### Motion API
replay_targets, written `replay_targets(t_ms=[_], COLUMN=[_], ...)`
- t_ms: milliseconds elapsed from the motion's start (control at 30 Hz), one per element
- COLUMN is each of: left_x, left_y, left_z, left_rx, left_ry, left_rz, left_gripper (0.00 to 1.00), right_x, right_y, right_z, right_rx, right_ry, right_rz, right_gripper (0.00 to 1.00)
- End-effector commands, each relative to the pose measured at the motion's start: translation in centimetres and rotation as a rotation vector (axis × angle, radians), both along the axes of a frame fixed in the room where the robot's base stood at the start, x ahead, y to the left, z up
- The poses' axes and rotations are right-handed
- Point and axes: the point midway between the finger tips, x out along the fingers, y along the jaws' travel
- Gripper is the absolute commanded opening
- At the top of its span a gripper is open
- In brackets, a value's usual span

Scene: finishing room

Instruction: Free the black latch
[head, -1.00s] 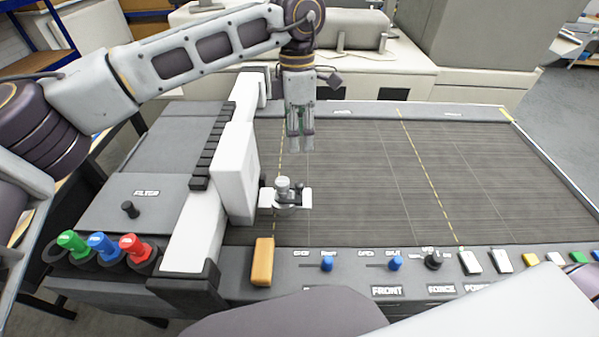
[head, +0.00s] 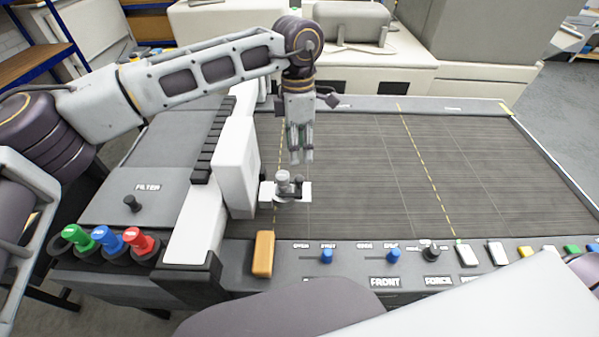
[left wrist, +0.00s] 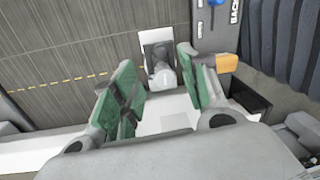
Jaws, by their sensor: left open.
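The black latch (head: 298,181) appears as a small dark part beside a grey cylinder (head: 283,180) on a white bracket (head: 295,196), which juts from the white carriage. The left wrist view shows the grey cylinder (left wrist: 164,76) and the dark part (left wrist: 159,51) on the bracket ahead of my fingers; the latch's exact shape is too small to tell. My left gripper (head: 301,158) points down just above and beyond the bracket, apart from it. Its green-padded fingers (left wrist: 156,64) are open with nothing between them. My right gripper is not in view.
The white carriage (head: 235,165) stands along the left edge of the dark slatted bed (head: 380,170). An orange block (head: 263,254) sits at its front. The front panel has blue knobs (head: 327,256) and switches. Green, blue and red knobs stand front left. The bed to the right is clear.

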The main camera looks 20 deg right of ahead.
Motion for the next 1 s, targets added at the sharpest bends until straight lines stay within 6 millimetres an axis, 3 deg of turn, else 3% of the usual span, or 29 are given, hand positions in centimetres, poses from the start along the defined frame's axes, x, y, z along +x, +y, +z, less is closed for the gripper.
replay_targets(t_ms=[600,1000], left_x=[-0.9,-1.0], left_y=[0.1,0.2], left_z=[-7.6,-9.0], left_rx=[0.000,0.000], left_ry=[0.001,-0.001], left_rz=[0.000,0.000], left_gripper=[0.44,0.44], right_x=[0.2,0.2], right_y=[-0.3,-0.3], right_z=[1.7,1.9], right_rx=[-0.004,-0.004], right_ry=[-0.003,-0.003], right_rz=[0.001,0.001], right_gripper=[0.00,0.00])
